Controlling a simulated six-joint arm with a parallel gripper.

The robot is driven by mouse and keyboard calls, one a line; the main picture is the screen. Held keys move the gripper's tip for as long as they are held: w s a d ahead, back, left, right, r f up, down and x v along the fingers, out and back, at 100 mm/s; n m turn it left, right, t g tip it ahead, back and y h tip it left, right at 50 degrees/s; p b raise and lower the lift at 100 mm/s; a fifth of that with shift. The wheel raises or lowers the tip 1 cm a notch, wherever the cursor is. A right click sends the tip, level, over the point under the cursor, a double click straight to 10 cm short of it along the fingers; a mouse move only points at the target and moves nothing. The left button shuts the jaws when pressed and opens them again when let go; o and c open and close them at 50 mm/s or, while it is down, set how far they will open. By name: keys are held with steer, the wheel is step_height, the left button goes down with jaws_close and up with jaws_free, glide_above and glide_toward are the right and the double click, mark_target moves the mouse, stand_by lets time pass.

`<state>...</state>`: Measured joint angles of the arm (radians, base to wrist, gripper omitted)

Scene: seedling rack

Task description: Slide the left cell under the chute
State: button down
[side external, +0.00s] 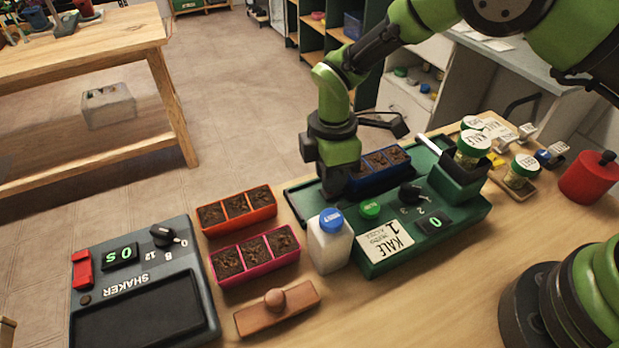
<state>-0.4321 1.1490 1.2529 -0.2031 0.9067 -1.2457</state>
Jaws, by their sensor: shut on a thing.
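A blue tray (385,182) with three soil-filled cells sits on the green seeder's bed, behind its front panel. My gripper (336,190) points down at the tray's left end and is shut on it; the fingertips are mostly hidden. The gripper partly covers the tray's left side. The green seeder (462,212) has a dial, a green button (370,209) and a display showing 0. A kale jar (473,150) sits in its dark holder at the right. A white tube (428,145) slants beside the holder; I cannot clearly make out the chute outlet.
A white bottle with a blue cap (330,245) stands close in front of the seeder. Orange (238,212) and pink (256,258) trays, a wooden tamper (277,308) and a shaker (140,290) lie left. Jars and a red canister (587,178) stand right.

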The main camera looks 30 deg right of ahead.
steer(key=d, duration=0.4)
steer(key=shift+d, duration=0.3)
steer(key=c, duration=1)
jaws_free()
steer(key=r, duration=1)
steer(key=shift+w, duration=0.2)
